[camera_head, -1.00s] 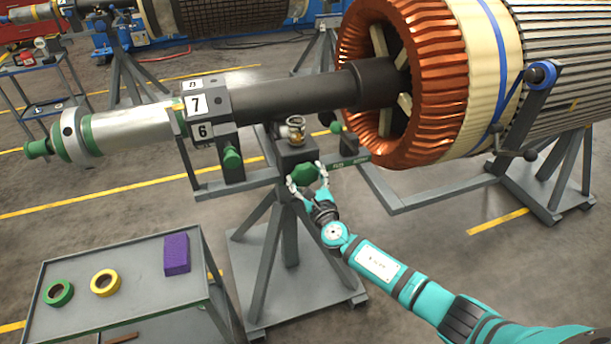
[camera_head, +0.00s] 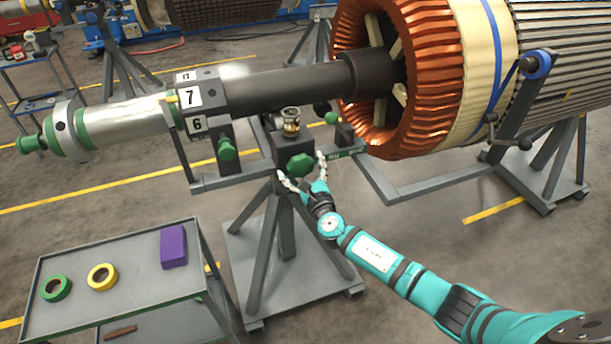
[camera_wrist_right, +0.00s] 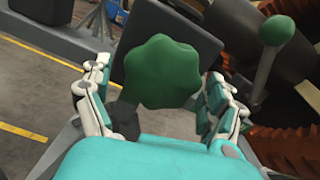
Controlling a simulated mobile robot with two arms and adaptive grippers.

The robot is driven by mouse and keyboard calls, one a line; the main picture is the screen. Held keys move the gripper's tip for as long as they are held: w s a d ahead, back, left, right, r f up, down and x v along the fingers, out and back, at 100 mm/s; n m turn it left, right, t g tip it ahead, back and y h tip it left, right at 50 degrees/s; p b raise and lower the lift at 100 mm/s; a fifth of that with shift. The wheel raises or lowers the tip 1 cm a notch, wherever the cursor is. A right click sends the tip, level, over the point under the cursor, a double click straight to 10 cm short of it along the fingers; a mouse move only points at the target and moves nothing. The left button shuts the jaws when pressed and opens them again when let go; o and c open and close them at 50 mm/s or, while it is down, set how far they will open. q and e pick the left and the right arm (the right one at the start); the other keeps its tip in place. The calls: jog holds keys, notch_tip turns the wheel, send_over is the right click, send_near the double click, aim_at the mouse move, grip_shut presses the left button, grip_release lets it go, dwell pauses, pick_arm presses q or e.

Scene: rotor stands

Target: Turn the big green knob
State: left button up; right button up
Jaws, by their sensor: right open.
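The big green knob (camera_head: 301,165) is a lobed handwheel on the front of the dark block on top of the stand. It also shows in the right wrist view (camera_wrist_right: 162,72), between the two fingers and just beyond them. My right gripper (camera_head: 303,173) is open. Its fingers lie to the left and right of the knob and a little below it in the head view. In the wrist view the right gripper (camera_wrist_right: 160,98) shows gaps between the knob and both fingers. My left gripper is not in view.
A smaller green knob (camera_head: 227,150) sits left on the same stand. A green ball lever (camera_wrist_right: 277,31) is close to the right finger. A grey cart (camera_head: 120,305) with tape rolls and a purple block stands lower left. The rotor shaft (camera_head: 290,88) passes above.

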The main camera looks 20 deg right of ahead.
jog(key=s, duration=1.2)
jog(key=shift+d, duration=0.25)
jog(key=shift+w, duration=0.1)
